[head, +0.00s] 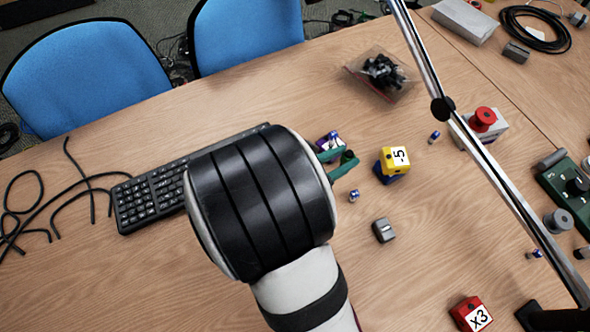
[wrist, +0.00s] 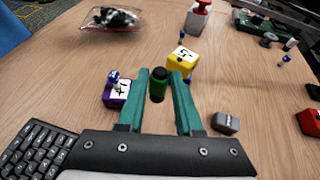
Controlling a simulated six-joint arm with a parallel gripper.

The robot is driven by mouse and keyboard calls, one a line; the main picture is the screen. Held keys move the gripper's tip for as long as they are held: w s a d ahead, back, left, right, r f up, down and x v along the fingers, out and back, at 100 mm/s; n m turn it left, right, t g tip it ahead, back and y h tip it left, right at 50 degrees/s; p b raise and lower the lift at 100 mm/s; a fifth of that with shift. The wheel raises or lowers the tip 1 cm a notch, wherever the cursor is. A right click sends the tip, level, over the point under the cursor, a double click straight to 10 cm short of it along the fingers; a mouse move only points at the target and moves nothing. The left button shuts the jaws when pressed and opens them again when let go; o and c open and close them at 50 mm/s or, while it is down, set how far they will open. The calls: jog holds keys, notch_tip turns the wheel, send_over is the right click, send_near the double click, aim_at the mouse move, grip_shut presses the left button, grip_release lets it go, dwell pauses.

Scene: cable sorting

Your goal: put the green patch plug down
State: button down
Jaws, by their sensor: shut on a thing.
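The green patch plug (wrist: 159,84) is a small dark green piece between the two teal fingers of my gripper (wrist: 160,75). My gripper is shut on it near the fingertips. In the head view, the plug (head: 348,157) shows between the fingertips of my gripper (head: 342,161), right of my dark wrist housing. I cannot tell whether the plug's lower end touches the table.
A yellow block marked -5 (head: 394,158) sits on a blue one just beyond my gripper. A purple block (wrist: 116,95) stands close on the left. A grey block (head: 384,230) lies to the right, a keyboard (head: 150,196) left.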

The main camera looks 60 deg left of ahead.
jog(key=s+d+r, duration=0.2)
jog(key=s+d, duration=0.1)
jog(key=d, duration=0.1)
jog(key=shift+n+y, duration=0.3)
jog(key=s+a+f, duration=0.2)
jog(key=s+f, duration=0.1)
jog(key=s+a+f, duration=0.2)
jog(key=f, duration=0.2)
jog(key=s+a+f, duration=0.3)
jog(key=shift+s+f, duration=0.35)
jog(key=shift+f, duration=0.15)
jog(key=c, duration=0.6)
grip_release()
jog(key=shift+r, duration=0.2)
jog(key=v, duration=1.2)
